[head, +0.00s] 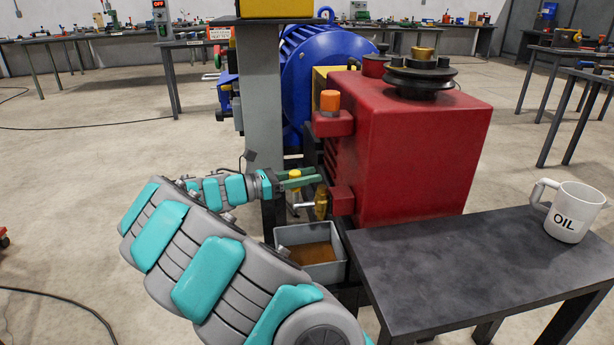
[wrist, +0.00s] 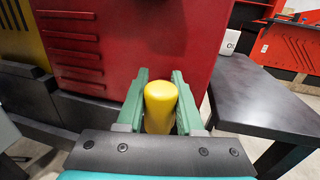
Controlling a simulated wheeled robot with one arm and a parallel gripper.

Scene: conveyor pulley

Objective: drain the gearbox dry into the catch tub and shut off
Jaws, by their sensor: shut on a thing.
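The red gearbox (head: 420,150) stands on a dark frame right of centre. A brass drain valve (head: 321,203) with a silver lever (head: 304,206) sits low on its left side. My gripper (head: 298,180) is just above and left of that valve, its green fingers shut on a yellow cylindrical piece (head: 295,174). The yellow piece (wrist: 160,106) stands between both fingers in the wrist view. I cannot tell whether it is attached to anything. The grey catch tub (head: 325,272) is below the valve, with brown liquid (head: 312,254) in it. I see no stream falling.
A dark side table (head: 450,262) with a white OIL mug (head: 573,212) stands at the right. An orange cap (head: 330,100) sits on the gearbox's upper left. A blue motor (head: 325,70) and a grey post (head: 262,110) stand behind my gripper. The floor at left is open, with cables.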

